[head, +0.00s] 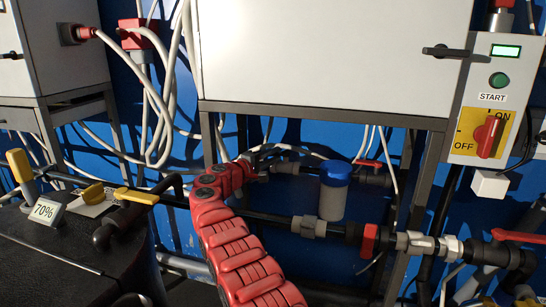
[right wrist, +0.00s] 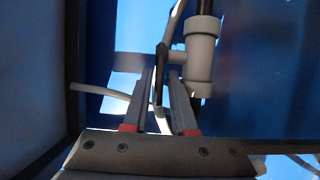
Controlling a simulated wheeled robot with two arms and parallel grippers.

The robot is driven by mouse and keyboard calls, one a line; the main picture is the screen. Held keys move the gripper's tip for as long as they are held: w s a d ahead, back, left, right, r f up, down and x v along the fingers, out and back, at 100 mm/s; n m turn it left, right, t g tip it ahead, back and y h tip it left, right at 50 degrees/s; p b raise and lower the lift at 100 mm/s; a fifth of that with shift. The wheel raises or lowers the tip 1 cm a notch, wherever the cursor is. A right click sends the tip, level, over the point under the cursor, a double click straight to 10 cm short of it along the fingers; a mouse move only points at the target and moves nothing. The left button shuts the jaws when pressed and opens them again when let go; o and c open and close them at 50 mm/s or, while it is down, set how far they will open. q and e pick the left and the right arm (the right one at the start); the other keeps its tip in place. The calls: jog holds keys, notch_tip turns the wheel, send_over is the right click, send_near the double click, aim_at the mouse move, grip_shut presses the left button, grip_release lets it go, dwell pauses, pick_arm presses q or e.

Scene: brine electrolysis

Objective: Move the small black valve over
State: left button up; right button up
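In the right wrist view, a thin black lever (right wrist: 161,62), likely the small black valve, stands beside a grey pipe fitting (right wrist: 200,58). My right gripper (right wrist: 160,76) has its two fingers apart, one on each side of the lever's lower end. A gap shows between them, and I see no clear contact. In the head view, my red right arm reaches up from the bottom, and my right gripper (head: 257,163) is small and dark under the white cabinet. The valve cannot be made out there. My left gripper is not in view.
A white cabinet (head: 330,60) hangs above the right arm. A blue-capped cylinder (head: 333,190) stands right of the gripper, among pipes with red-handled valves (head: 368,240). A black tank (head: 70,262) is at left. A control box (head: 486,100) is at right.

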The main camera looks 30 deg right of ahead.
jog(key=shift+a, duration=0.1)
jog(key=p+v, duration=0.1)
jog(key=v, duration=0.6)
jog(key=shift+p, duration=0.3)
jog(key=shift+s+a, duration=0.1)
jog(key=shift+a, duration=0.05)
